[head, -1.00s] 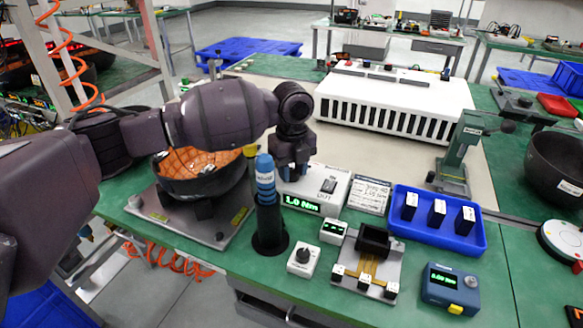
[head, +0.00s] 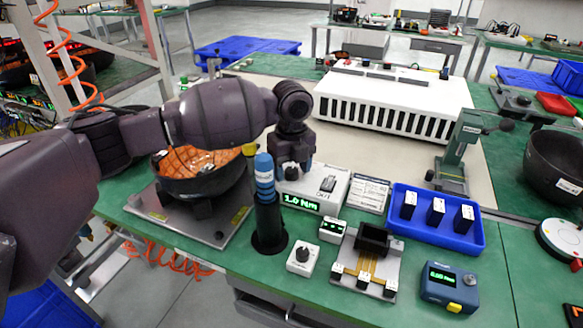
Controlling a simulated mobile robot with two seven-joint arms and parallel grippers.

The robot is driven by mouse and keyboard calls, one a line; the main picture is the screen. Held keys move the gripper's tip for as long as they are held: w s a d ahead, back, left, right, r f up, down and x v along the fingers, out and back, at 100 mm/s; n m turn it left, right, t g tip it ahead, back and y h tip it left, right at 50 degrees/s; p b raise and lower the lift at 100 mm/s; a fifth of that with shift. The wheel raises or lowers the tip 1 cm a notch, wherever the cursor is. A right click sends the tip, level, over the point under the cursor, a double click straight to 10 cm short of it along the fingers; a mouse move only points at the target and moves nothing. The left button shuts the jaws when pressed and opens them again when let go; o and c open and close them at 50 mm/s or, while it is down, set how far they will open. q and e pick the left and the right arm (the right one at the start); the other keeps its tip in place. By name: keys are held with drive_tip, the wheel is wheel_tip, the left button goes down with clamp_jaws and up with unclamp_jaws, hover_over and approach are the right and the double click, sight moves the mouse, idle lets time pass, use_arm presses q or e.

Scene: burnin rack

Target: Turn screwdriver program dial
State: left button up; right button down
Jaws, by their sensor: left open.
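The screwdriver controller (head: 325,192) is a white box with a green "1.0 Nm" display (head: 300,203) and a dark switch on top. Its dark program dial (head: 291,172) shows partly at the box's left end. My left gripper (head: 292,163) points down right at the dial, open. Whether its fingers touch the dial is unclear, as the gripper hides part of it. The blue and black screwdriver (head: 265,190) stands upright in a black holder in front of the controller. My right gripper is out of view.
A small white box with a black knob (head: 303,256) stands in front. A fixture (head: 366,268), a blue tray (head: 440,238) with black blocks and a blue meter (head: 449,287) lie to the right. A black bowl (head: 200,180) is at left. A white slotted rack (head: 390,98) stands behind.

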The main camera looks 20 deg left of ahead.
sight(292, 170)
use_arm(q)
wheel_tip(292, 170, up, 11)
drive_tip(key=p, duration=0.2)
drive_tip(key=shift+f, duration=0.2)
